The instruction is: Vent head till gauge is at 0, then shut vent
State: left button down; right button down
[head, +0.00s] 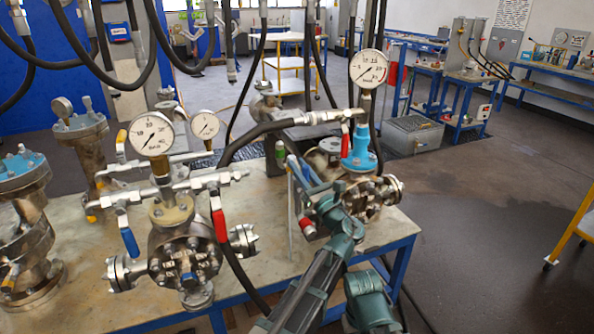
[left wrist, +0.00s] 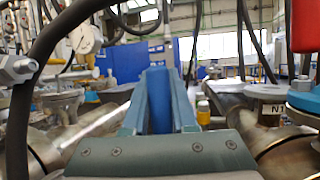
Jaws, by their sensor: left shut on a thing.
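The right vessel (head: 362,198) stands at the table's right end. It has a blue conical top (head: 359,152), a red lever (head: 345,140) and a dial gauge (head: 368,67). The needle points toward the lower part of the dial; its exact reading is too small to tell. My left gripper (head: 299,174) is beside this vessel's left side. The left wrist view shows its jaws (left wrist: 158,100) shut on a blue handle (left wrist: 157,90). The jaws mostly hide that handle in the head view, so its angle cannot be told. My right gripper is not in view.
Another vessel (head: 180,258) with a gauge (head: 152,133), a blue lever (head: 129,240) and a red lever (head: 219,225) stands to the left. A black hose (head: 240,275) passes between the vessels. More flanged vessels crowd the table's left end.

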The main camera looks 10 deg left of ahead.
pick_arm(q)
jog(key=shift+d, duration=0.1)
dwell(0.3)
jog(key=c, duration=0.7)
grip_release()
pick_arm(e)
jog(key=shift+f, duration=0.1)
